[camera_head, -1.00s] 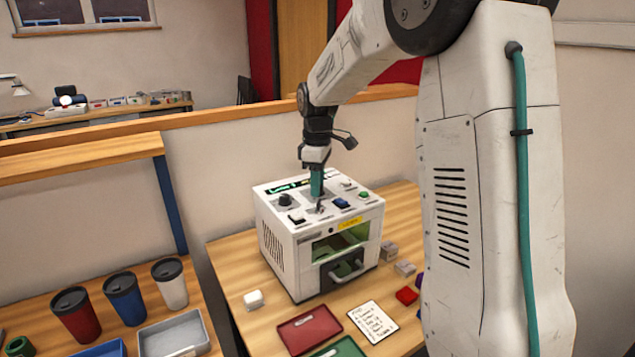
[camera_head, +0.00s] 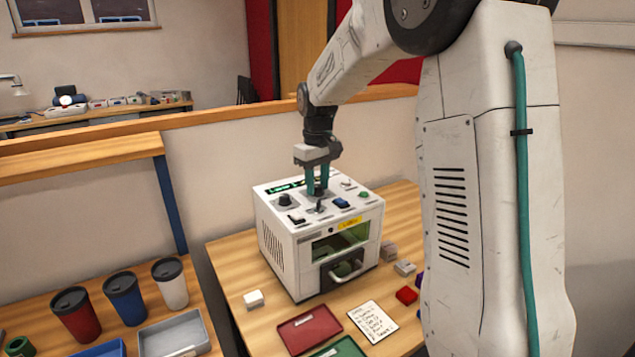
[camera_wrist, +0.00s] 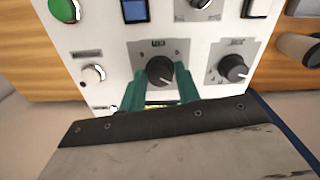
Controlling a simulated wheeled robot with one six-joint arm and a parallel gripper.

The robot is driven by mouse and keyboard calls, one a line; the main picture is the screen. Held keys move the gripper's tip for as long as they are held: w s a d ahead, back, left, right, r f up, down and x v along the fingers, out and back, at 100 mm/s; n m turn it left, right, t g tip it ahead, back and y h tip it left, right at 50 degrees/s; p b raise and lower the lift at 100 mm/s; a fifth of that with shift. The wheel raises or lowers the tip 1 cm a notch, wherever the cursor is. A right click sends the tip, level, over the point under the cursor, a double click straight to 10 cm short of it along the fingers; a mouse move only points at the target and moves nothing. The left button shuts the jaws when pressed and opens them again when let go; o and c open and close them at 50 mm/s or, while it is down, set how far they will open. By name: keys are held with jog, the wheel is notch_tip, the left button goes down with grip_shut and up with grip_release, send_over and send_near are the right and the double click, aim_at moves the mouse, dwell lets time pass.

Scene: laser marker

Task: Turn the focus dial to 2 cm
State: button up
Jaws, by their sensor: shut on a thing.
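The white laser marker (camera_head: 290,235) stands on the wooden table, with dials and buttons on its top panel. My gripper (camera_head: 317,190) points down over the middle of that panel. In the wrist view its green fingers (camera_wrist: 160,88) are on either side of a dark dial (camera_wrist: 160,70) with a light pointer line, shut on it.
The wrist view also shows a green button (camera_wrist: 64,9), a blue button (camera_wrist: 135,10) and a small light knob (camera_wrist: 93,74). A red tray (camera_head: 310,328), a written note (camera_head: 373,321) and small blocks (camera_head: 254,299) lie around the machine. Three cups stand at left.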

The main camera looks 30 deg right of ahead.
aim_at(318, 186)
jog(key=shift+w+r+m, duration=0.1)
jog(key=shift+m, duration=0.8)
jog(key=o, duration=1)
jog(key=shift+c, duration=0.2)
notch_tip(318, 186, up, 8)
jog(key=shift+d+f, duration=0.1)
jog(key=shift+f, duration=0.05)
